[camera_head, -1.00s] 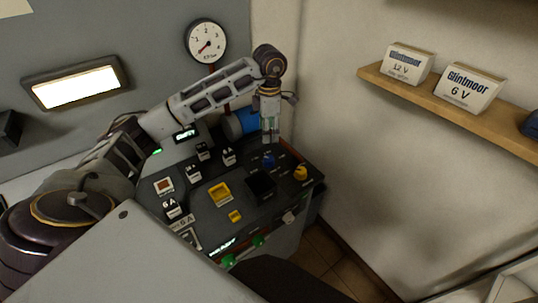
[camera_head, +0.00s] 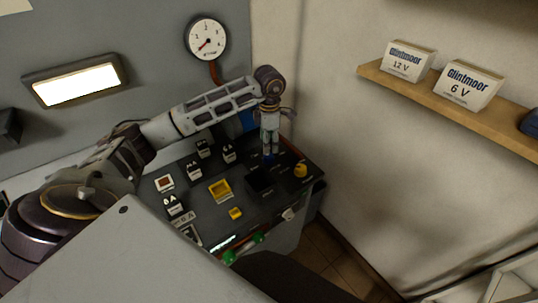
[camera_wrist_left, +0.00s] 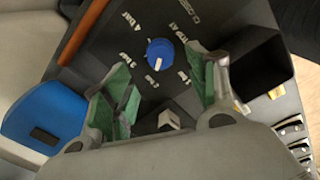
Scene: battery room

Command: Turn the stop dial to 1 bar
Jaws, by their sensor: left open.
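The blue stop dial (camera_wrist_left: 159,52) has a white pointer mark and sits on the dark panel among bar labels. My right gripper is not in view.
Several switches fill the panel's left part. A pressure gauge (camera_head: 206,38) hangs on the wall. A shelf (camera_head: 450,100) with two boxes is at right.

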